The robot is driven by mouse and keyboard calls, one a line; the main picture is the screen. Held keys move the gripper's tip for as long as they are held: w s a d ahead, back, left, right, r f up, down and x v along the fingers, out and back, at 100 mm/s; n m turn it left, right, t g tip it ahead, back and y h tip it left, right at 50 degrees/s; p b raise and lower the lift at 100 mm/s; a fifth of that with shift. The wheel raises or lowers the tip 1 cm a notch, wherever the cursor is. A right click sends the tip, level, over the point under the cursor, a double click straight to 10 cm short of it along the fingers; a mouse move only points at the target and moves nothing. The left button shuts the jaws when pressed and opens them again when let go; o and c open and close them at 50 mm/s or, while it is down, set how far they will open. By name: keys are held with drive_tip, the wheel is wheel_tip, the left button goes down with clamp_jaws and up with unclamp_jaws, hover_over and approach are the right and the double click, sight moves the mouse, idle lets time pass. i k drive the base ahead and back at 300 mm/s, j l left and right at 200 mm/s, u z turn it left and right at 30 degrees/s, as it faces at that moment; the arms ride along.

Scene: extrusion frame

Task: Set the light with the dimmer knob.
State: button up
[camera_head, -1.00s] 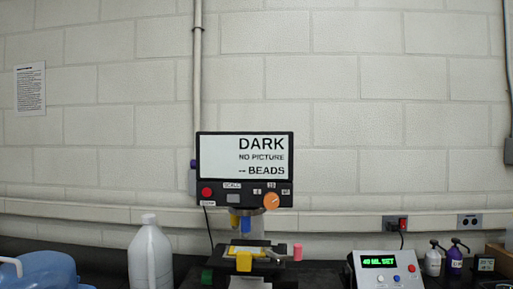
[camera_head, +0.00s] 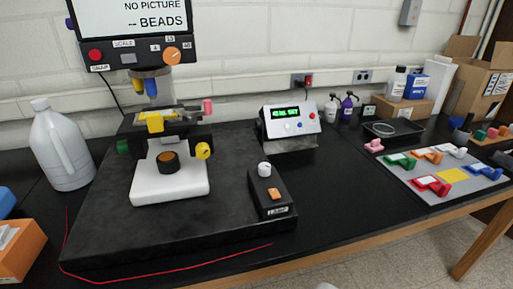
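The lamp box (camera_head: 270,192) is a small black box on the dark slab, right of the microscope, with a label that seems to read LAMP. A white knob (camera_head: 264,169) sits on its far end and an orange switch (camera_head: 274,193) on its near end. The microscope (camera_head: 170,180) has a white base, a yellow-topped stage and a yellow side knob. Its screen (camera_head: 140,15) is cut off at the top and reads "NO PICTURE" and "-- BEADS". An orange dial (camera_head: 172,55) is on the screen's panel. My gripper is not in view.
A white jug (camera_head: 62,148) stands left of the microscope. A box with a green display (camera_head: 290,120) stands behind the lamp box. A red wire (camera_head: 170,272) runs along the slab's front. A mat with coloured pieces (camera_head: 445,175) lies right. The bench between is clear.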

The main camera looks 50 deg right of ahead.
sight(265, 168)
drive_tip(key=k+l, duration=0.8)
drive_tip(key=l, duration=0.1)
